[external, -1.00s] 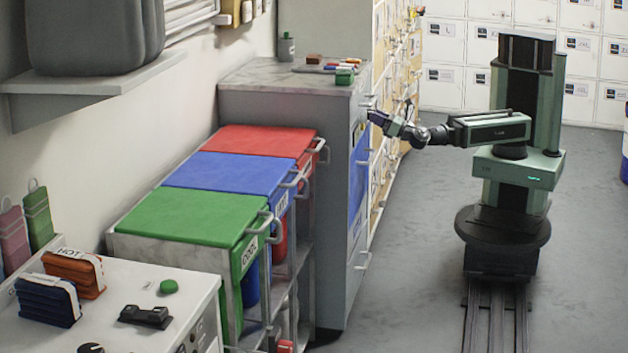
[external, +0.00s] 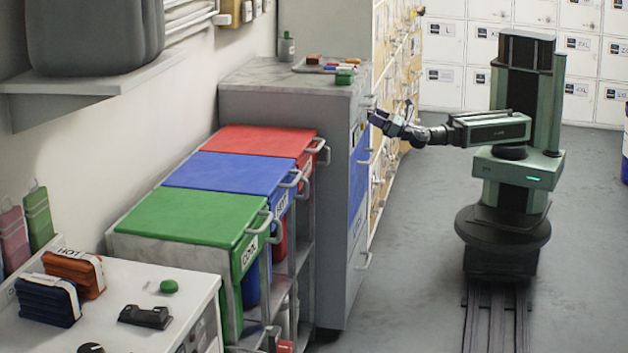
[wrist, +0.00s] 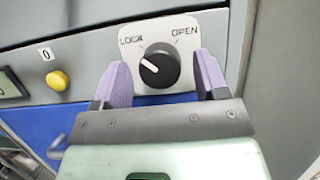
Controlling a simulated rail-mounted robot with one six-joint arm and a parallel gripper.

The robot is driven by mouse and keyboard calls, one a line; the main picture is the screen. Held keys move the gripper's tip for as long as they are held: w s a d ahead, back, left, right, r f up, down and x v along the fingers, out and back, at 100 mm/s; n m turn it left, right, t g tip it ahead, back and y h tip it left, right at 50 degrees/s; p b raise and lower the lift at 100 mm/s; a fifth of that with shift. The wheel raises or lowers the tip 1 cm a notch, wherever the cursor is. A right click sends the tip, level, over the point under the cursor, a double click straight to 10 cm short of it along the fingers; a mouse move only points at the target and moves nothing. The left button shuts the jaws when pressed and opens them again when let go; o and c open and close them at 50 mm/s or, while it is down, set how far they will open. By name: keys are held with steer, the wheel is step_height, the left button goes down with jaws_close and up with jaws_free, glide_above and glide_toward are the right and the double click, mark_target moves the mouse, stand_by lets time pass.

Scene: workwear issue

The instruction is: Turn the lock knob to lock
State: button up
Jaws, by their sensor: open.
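The lock knob (wrist: 159,66) is round and black with a white pointer line, on a pale plate (wrist: 180,26) marked LOCK at left and OPEN at right. The pointer aims up and left, on the LOCK side. My gripper (wrist: 162,76) is open, with one purple finger to each side of the knob and visible gaps between them. In the external view my gripper (external: 374,117) is at the front of the grey cabinet (external: 290,104); the knob cannot be made out there.
A yellow button (wrist: 57,80) and a small dark display (wrist: 10,84) are left of the knob plate. Handles stick out of the cabinet front, one of them low down (external: 363,261). Lidded bins, one green (external: 190,222), stand beside the cabinet. The floor around my rail is clear.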

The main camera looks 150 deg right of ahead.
steer(key=m+g+y+p, duration=0.1)
steer(key=m+g+p, duration=0.1)
steer(key=m, duration=0.5)
steer(key=r+m+g+y+p, duration=0.1)
steer(key=m+g+p, duration=0.2)
steer(key=m, duration=0.5)
steer(key=r+m+g+y+p, duration=0.1)
steer(key=m+g+y+p, duration=0.1)
steer(key=m, duration=0.5)
steer(key=shift+w+a+m+g+p, duration=0.1)
steer(key=shift+w+m+g+p, duration=0.3)
steer(key=shift+g+p, duration=0.4)
steer(key=w+a+f+b, duration=0.1)
steer(key=a, duration=1)
steer(key=w+a+f+t+y+b, duration=0.1)
steer(key=a+f+y+b, duration=0.5)
steer(key=f, duration=0.8)
steer(key=w+a+f+t+y+b, duration=0.1)
steer(key=a+f+y+b, duration=0.5)
steer(key=a+f, duration=0.5)
step_height(320, 180, down, 3)
steer(key=shift+m+y, duration=0.4)
steer(key=shift+y, duration=0.4)
